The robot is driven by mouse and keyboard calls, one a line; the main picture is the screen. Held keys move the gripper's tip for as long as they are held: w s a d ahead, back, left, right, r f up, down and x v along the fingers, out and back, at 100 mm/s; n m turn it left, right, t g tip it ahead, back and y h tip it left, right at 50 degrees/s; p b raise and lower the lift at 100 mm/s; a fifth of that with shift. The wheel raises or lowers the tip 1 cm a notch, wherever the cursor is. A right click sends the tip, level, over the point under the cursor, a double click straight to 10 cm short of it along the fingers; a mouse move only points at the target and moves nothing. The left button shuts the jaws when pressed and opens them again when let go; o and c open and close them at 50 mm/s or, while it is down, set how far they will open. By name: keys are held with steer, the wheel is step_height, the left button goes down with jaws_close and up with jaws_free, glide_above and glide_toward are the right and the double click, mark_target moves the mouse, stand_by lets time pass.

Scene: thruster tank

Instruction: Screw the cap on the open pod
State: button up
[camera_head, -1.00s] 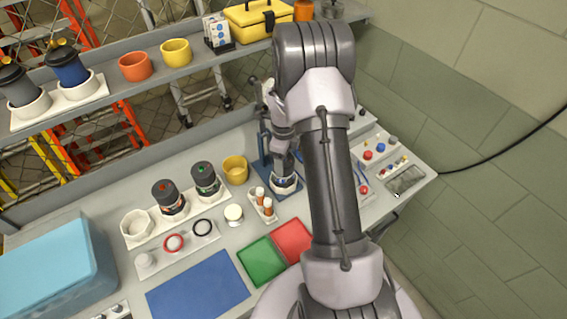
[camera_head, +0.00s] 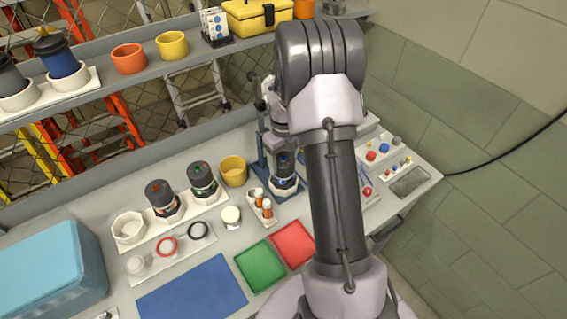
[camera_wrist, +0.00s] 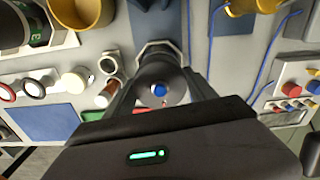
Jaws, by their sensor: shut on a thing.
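A dark round cap with a blue centre (camera_wrist: 158,91) sits between the fingers of my gripper (camera_wrist: 163,103) in the wrist view. My gripper is shut on it. Below it is a pod in a white octagonal holder (camera_wrist: 160,46) on a blue stand. In the head view the dark pod (camera_head: 285,167) stands upright in the white holder (camera_head: 284,187), right under my gripper (camera_head: 284,148). The fingers are too small there to make out. I cannot tell whether the cap is seated on the pod; the cap hides the pod's mouth in the wrist view.
Two dark capped pods (camera_head: 161,196) (camera_head: 202,178) stand in white holders to the left. The blue mat (camera_head: 195,290) is bare.

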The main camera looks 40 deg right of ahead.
steer(key=shift+m, duration=0.3)
steer(key=o, duration=1.3)
steer(key=shift+o, duration=0.2)
